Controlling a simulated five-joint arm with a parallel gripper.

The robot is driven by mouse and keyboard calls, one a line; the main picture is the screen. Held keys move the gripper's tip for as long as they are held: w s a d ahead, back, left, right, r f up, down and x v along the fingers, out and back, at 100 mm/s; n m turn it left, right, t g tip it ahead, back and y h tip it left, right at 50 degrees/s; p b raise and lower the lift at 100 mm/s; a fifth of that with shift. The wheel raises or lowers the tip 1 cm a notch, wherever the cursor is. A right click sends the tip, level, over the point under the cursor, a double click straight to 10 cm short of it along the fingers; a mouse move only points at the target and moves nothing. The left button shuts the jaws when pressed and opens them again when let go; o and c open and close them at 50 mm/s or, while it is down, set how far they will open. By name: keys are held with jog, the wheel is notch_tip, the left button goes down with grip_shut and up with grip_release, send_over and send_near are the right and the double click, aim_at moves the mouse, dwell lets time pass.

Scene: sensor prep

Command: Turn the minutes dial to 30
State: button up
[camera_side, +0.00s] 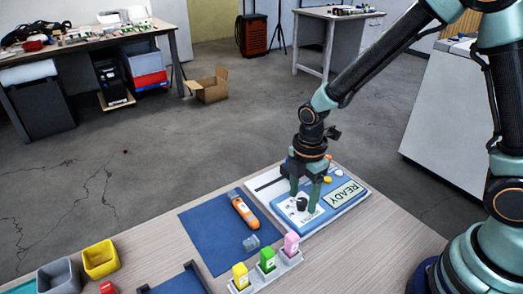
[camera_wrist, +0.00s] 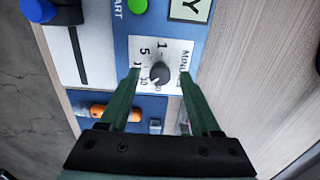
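The black minutes dial (camera_wrist: 159,72) sits on a white plate on the blue control panel (camera_side: 333,209), with printed numbers such as 1 and 5 around it. The dial also shows in the side view (camera_side: 302,203). My gripper (camera_wrist: 160,75) points down over the dial, with its green fingers apart on either side. Gaps show between fingers and dial in the wrist view, so it holds nothing. In the side view my gripper (camera_side: 305,202) is low over the panel; I cannot tell its exact height. The dial's pointer direction is too small to read surely.
A READY display (camera_side: 345,193) and a green START button (camera_wrist: 138,6) are beside the dial. An orange device (camera_side: 244,211) lies on a blue mat (camera_side: 205,233).

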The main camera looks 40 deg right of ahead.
aim_at(302, 201)
notch_tip(302, 201, up, 12)
dwell(0.6)
jog(key=shift+r, duration=0.1)
jog(key=s+d+r+m+t, duration=0.5)
jog(key=d+r+m, duration=0.3)
jog(key=m, duration=1)
jog(key=shift+s+d+r+t, duration=0.15)
jog(key=shift+s+d+t, duration=0.15)
jog(key=shift+s, duration=0.35)
